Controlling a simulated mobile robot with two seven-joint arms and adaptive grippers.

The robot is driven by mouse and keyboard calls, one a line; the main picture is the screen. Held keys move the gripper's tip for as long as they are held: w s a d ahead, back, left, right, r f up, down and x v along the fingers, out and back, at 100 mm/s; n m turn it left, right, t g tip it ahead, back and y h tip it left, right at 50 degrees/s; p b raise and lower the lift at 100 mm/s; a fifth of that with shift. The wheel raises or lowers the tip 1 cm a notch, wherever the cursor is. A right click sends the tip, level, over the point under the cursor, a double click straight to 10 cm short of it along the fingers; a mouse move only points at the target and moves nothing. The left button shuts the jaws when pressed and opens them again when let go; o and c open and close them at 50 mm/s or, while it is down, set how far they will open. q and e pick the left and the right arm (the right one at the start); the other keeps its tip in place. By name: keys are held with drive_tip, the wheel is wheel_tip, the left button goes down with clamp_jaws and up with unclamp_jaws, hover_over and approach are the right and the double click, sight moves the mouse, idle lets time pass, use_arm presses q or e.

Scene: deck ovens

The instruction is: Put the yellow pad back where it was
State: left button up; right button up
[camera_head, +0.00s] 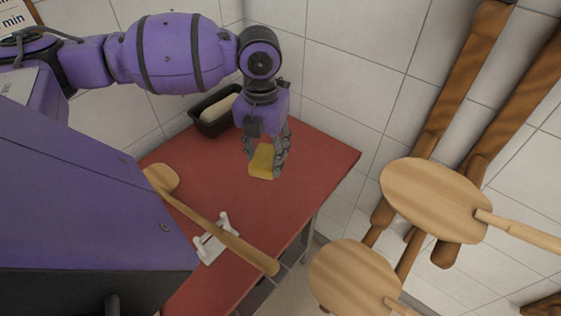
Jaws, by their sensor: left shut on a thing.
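The yellow pad (262,163) is in the head view, near the far right part of the red table. My left gripper (266,153) points down and is shut on the pad, with fingers on both sides of it. The pad is at or just above the red table top (318,156); I cannot tell whether it touches. My right gripper is not in view.
A black loaf tin (204,126) with pale dough stands behind the gripper. A wooden paddle (215,230) lies across a white holder (208,250) on the table. Wooden peels (434,200) stand at the right. The table's right part is clear.

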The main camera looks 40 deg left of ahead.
use_arm(q)
drive_tip(key=w+f, duration=0.4)
drive_tip(key=w+a+f, duration=0.1)
drive_tip(key=w+f, duration=0.1)
drive_tip(key=w, duration=0.1)
drive_tip(key=shift+a+f+b, duration=0.1)
drive_tip(key=shift+f+b, duration=0.25)
drive_tip(key=f, duration=0.3)
drive_tip(key=shift+w+f, duration=0.2)
drive_tip(key=o, duration=1)
wheel_tip(320, 180, up, 12)
drive_tip(key=shift+a, duration=0.1)
